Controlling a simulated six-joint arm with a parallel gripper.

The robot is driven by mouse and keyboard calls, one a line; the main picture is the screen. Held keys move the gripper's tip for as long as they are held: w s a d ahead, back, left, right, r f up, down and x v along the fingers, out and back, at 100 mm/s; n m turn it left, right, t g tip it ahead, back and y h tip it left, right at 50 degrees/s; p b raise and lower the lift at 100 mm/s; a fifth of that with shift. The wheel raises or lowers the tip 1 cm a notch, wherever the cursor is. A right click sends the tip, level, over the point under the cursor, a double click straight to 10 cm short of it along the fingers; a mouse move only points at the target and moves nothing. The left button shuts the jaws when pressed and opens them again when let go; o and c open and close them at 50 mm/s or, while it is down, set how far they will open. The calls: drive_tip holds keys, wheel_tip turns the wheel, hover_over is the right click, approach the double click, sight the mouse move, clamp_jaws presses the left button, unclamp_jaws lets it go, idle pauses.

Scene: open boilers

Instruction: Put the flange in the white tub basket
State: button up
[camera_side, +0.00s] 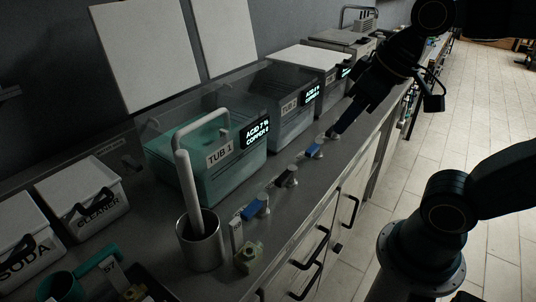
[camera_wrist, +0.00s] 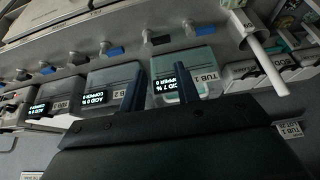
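I cannot make out a clear flange; a small pale green fitting (camera_side: 248,257) stands on the counter in front of the metal cup, and I cannot tell if it is the flange. My gripper (camera_side: 343,122) is over the counter front beyond tub 1, pointing down and left. In the wrist view my gripper (camera_wrist: 162,92) has its two dark fingers apart with nothing between them. Tub 1 (camera_wrist: 205,77) and tub 2 (camera_wrist: 110,90) show beyond them.
A metal cup (camera_side: 200,245) with a white rod stands before tub 1. Blue and black knobs (camera_side: 313,151) line the counter front. White bins (camera_side: 82,200) stand at left, more tubs (camera_side: 285,100) behind. The floor aisle (camera_side: 480,110) is at right.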

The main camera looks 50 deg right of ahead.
drive_tip(key=shift+s+f, duration=0.35)
drive_tip(key=shift+s, duration=0.25)
drive_tip(key=shift+s+f, duration=0.35)
drive_tip(key=shift+s, duration=0.2)
